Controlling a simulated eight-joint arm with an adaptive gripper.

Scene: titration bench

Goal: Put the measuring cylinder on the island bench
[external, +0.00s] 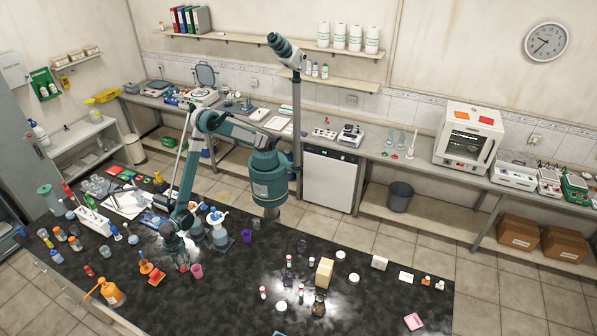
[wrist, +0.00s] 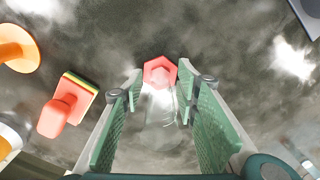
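The measuring cylinder, clear glass with a red hexagonal part (wrist: 160,71), shows between my fingers in the wrist view. Its glass body is faint against the dark top, and I cannot tell how far it stands from the surface. My gripper (wrist: 160,95) has its green pads on both sides of the glass, with what looks like a gap at each side. In the external view my gripper (external: 178,255) is low over the left part of the dark-topped island bench (external: 225,305). The cylinder is mostly hidden by the gripper there.
A red stamp (external: 157,277), an orange item (external: 146,266) and a pink cup (external: 196,271) stand close to my gripper. Flasks (external: 218,232) stand behind it. Bottles and a tan block (external: 324,272) stand farther right. The bench's front middle has clear room.

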